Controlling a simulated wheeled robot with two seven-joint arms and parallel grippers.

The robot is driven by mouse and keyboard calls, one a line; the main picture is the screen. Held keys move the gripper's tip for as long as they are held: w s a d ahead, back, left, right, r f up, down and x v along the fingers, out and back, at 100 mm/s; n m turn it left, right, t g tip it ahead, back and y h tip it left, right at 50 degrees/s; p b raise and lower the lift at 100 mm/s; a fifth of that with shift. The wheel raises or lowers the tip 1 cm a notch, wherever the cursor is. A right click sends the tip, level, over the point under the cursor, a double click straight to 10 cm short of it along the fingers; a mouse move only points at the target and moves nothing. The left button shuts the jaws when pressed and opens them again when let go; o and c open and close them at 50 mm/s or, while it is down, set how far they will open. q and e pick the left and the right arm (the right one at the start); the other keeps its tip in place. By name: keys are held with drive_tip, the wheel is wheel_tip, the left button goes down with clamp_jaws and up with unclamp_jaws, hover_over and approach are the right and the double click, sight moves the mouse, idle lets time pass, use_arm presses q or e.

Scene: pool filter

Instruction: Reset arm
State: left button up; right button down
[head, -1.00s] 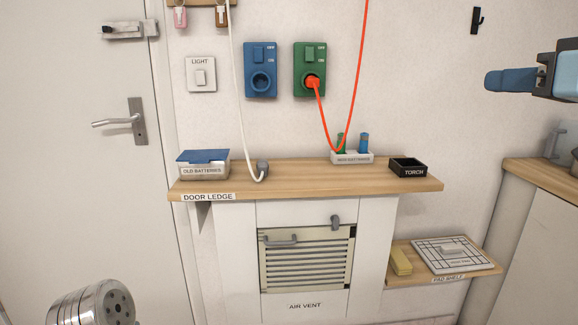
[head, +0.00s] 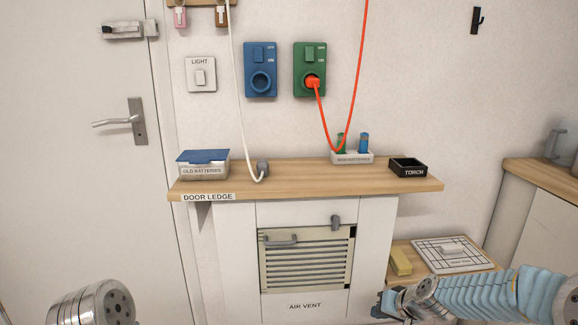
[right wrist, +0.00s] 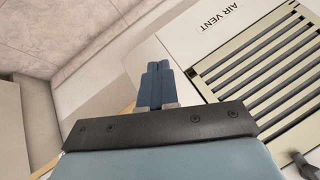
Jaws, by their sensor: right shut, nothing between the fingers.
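My right gripper (right wrist: 158,84) is shut and empty, its two blue fingers together in the right wrist view, in front of the white cabinet and the slatted air vent (right wrist: 262,78). My left gripper is not in view; only a metal part of my left arm shows at the lower left.
The door ledge (head: 300,178) carries an old batteries box (head: 203,171), a battery holder (head: 352,158) and a black torch tray (head: 407,167). A red cord hangs from the green socket (head: 309,62). The pad shelf (head: 409,267) is close to my right arm. A door stands at left.

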drive_tip(key=s+a+f+g, duration=0.2)
drive_tip(key=s+a+f, duration=0.2)
drive_tip(key=s+f, duration=0.3)
drive_tip(key=s+a+f+g, duration=0.1)
drive_tip(key=s+a+f, duration=0.25)
drive_tip(key=f, duration=0.55)
drive_tip(key=s+a+f+g, duration=0.1)
drive_tip(key=s+f, duration=0.3)
drive_tip(key=s, duration=0.4)
drive_tip(key=s+a+f+g, duration=0.2)
drive_tip(key=s+a+f, duration=0.2)
drive_tip(key=s, duration=0.5)
drive_tip(key=shift+s+f+n, duration=0.15)
drive_tip(key=shift+f+n, duration=0.1)
drive_tip(key=shift+n, duration=0.15)
